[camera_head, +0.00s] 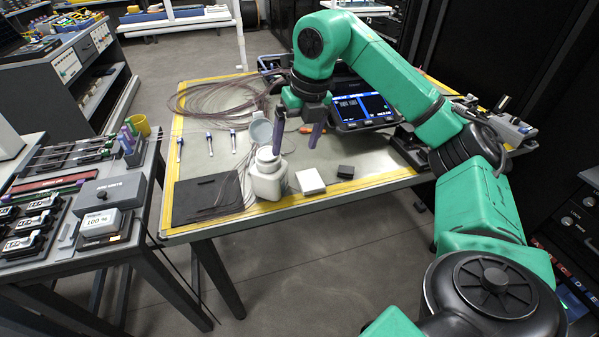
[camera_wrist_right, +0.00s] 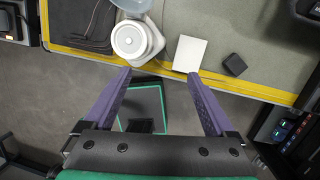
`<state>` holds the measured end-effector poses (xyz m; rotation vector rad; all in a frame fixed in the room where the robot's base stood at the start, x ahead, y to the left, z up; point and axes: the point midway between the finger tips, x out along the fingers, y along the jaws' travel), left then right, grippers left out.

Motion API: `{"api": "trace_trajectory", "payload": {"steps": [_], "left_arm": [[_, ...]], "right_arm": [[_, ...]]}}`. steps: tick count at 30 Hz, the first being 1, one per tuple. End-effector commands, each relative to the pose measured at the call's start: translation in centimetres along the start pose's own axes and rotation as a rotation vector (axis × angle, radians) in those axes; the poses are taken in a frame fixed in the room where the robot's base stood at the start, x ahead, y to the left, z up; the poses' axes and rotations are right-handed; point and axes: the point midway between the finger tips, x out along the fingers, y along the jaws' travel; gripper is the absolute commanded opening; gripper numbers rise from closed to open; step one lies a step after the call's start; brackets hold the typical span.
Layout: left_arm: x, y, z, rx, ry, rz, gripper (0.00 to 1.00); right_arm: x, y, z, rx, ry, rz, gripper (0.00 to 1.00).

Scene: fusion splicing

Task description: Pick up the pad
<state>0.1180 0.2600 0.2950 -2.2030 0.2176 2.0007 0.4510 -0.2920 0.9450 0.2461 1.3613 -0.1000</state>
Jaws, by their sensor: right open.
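The pad (camera_head: 310,181) is a flat white square. It lies on the grey-green mat of the table near the front edge, between a white bottle and a small black block. In the right wrist view the pad (camera_wrist_right: 189,54) lies just beyond the tip of the right finger. My right gripper (camera_head: 298,146) is open and empty, pointing down above the table, and its fingers (camera_wrist_right: 159,73) are spread wide in the wrist view. It does not touch the pad. My left gripper is not in view.
The white bottle (camera_head: 268,180) with its round lid (camera_head: 261,131) raised stands left of the pad. The black block (camera_head: 346,172) sits right of it. A black mat (camera_head: 207,199), several pens, coiled fibre (camera_head: 215,97) and a splicer screen (camera_head: 364,108) are also on the table.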

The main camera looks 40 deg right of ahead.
Motion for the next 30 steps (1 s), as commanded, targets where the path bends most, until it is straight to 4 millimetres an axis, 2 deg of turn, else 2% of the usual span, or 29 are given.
{"api": "trace_trajectory", "payload": {"steps": [1, 4, 13, 19, 25, 30], "left_arm": [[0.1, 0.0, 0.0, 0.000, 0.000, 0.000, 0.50], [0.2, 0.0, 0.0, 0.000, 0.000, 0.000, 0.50], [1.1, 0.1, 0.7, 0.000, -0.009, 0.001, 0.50], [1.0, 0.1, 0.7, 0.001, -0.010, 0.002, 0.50], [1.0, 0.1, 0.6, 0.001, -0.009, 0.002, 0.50], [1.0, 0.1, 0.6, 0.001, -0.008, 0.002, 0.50]], "right_arm": [[-1.0, -2.2, -0.2, 0.053, 0.010, -0.067, 0.90], [-1.2, -4.5, -0.7, 0.106, 0.033, -0.138, 0.90], [5.8, -5.4, -1.1, 0.103, 0.038, -0.140, 0.90], [8.4, -5.7, -1.2, 0.101, 0.036, -0.137, 0.90], [12.1, -6.4, -1.3, 0.099, 0.036, -0.136, 0.90], [12.6, -6.4, -1.3, 0.099, 0.033, -0.134, 0.90]]}}
